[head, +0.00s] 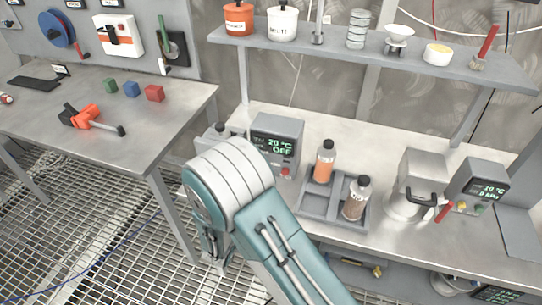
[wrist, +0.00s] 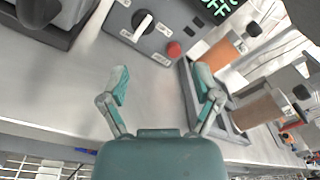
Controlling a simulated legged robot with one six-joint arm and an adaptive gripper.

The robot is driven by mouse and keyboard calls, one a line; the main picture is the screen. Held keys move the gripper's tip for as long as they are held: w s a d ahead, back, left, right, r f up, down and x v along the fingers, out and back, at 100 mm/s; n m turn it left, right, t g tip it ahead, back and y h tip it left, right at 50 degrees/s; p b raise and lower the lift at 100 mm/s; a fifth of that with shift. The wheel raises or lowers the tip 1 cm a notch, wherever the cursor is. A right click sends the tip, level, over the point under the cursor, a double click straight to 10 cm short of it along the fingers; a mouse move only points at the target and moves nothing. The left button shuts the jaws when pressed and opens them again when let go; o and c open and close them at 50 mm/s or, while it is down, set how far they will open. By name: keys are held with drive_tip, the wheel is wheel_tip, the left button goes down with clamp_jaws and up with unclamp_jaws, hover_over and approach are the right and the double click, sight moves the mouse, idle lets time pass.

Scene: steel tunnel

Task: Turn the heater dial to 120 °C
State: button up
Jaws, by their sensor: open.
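The heater is a grey box (head: 277,130) on the bench, and its green display reads 20 °C and OFF. Its dial (wrist: 143,25), a dark knob with a white pointer, shows at the top of the wrist view. A red button (wrist: 174,49) sits to the right of the dial. In the head view my arm covers the dial's part of the front. My gripper (wrist: 163,84) is open and empty, with its two fingers spread over the bench. It is apart from the dial, which lies beyond the fingertips. I cannot make out the gripper in the head view.
A grey tray (head: 333,207) with an orange bottle (head: 324,161) and a brown bottle (head: 356,197) stands right of the heater. Farther right are a metal pot (head: 414,181) and another display unit (head: 480,187). A shelf (head: 350,57) hangs above.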

drive_tip(key=shift+w+a+f+n+t+y, duration=0.4)
drive_tip(key=shift+a+f+n+y, duration=0.1)
drive_tip(key=shift+f+n, duration=0.3)
drive_tip(key=x, duration=1)
drive_tip(key=shift+w+d, duration=0.15)
drive_tip(key=shift+w, duration=0.15)
clamp_jaws()
